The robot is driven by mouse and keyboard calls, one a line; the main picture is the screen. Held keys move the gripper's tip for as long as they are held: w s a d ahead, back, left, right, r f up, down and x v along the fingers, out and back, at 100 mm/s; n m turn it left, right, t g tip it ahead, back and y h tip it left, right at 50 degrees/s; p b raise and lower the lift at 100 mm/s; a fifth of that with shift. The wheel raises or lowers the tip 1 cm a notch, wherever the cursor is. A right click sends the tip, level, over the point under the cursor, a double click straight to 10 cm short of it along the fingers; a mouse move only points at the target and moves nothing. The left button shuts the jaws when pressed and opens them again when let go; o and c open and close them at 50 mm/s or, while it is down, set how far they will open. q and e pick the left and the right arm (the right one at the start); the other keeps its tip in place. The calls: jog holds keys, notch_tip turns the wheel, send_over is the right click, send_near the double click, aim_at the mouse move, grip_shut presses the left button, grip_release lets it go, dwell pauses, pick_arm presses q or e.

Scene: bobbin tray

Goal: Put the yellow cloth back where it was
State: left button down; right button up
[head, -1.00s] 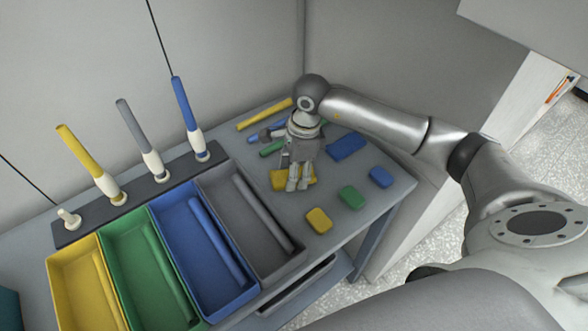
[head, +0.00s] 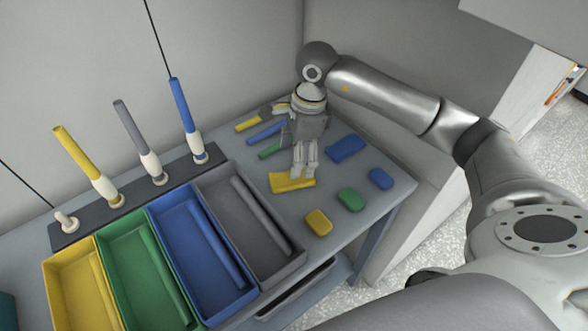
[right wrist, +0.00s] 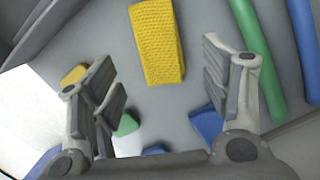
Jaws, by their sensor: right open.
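The yellow cloth (head: 290,183) lies flat on the grey table, to the right of the grey tray. In the right wrist view the yellow cloth (right wrist: 158,45) shows a woven texture and lies beyond the fingers, toward the top of the picture. My right gripper (head: 304,174) is open and empty, above the table by the back edge of the cloth. In the right wrist view its fingers (right wrist: 165,85) stand wide apart with nothing between them. I do not see my left gripper.
A blue cloth (head: 346,148) lies right of the gripper. Yellow (head: 318,222), green (head: 351,199) and blue (head: 381,179) blocks lie near the table's right edge. Yellow, blue and green rods (head: 266,132) lie behind. Trays (head: 304,250) and a peg rack (head: 136,198) stand left.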

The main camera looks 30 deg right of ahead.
jog(key=r, duration=0.6)
jog(key=shift+s+d, duration=0.1)
jog(key=shift+d, duration=0.3)
jog(key=shift+f, duration=0.1)
